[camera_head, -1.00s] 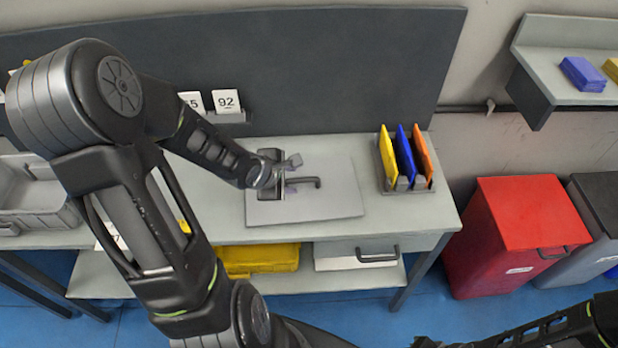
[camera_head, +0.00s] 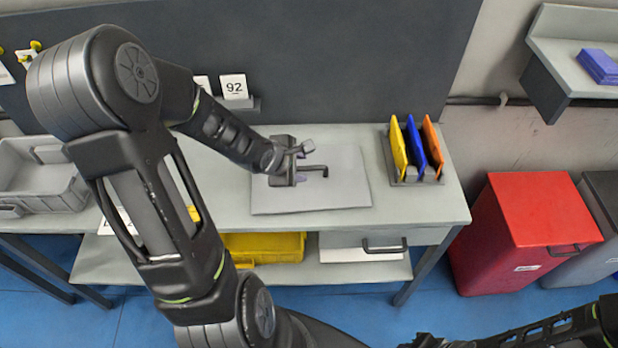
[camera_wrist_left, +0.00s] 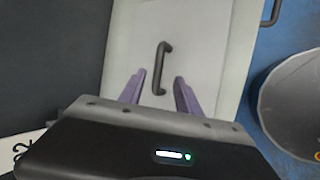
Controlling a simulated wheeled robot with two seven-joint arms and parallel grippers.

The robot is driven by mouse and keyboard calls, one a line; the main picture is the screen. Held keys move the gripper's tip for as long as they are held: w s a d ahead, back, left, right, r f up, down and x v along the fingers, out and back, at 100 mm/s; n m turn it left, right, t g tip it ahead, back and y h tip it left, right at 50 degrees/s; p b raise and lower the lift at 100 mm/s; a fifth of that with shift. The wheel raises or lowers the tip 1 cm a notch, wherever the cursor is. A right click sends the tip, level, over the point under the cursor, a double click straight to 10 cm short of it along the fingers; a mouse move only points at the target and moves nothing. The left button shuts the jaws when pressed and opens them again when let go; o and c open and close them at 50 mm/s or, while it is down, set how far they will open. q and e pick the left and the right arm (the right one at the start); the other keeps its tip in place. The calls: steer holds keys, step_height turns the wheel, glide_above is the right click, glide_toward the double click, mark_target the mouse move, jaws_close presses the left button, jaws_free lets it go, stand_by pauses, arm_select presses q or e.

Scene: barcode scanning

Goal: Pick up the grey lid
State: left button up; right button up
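The grey lid (camera_head: 345,190) is a flat light-grey panel lying on the workbench, with a dark bar handle (camera_head: 318,168) on top. In the left wrist view the lid (camera_wrist_left: 205,50) fills the middle, and its handle (camera_wrist_left: 160,65) stands just ahead of the fingertips. My left gripper (camera_head: 302,165) is over the left part of the lid, by the handle. My right gripper is not visible; only right-arm links show at the lower right.
A rack (camera_head: 415,165) with yellow, blue and orange plates stands right of the lid. A grey crate (camera_head: 60,190) is at the left. A dark back panel (camera_head: 350,60) rises behind. A red bin (camera_head: 525,230) stands right of the workbench (camera_head: 420,205).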

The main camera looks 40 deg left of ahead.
mark_target(308, 168)
arm_select(q)
steer(key=b+x, duration=0.3)
steer(key=x, duration=0.2)
steer(key=shift+r, duration=0.1)
steer(key=shift+w, duration=0.2)
steer(key=shift+c, duration=0.6)
jaws_close()
stand_by(0.9)
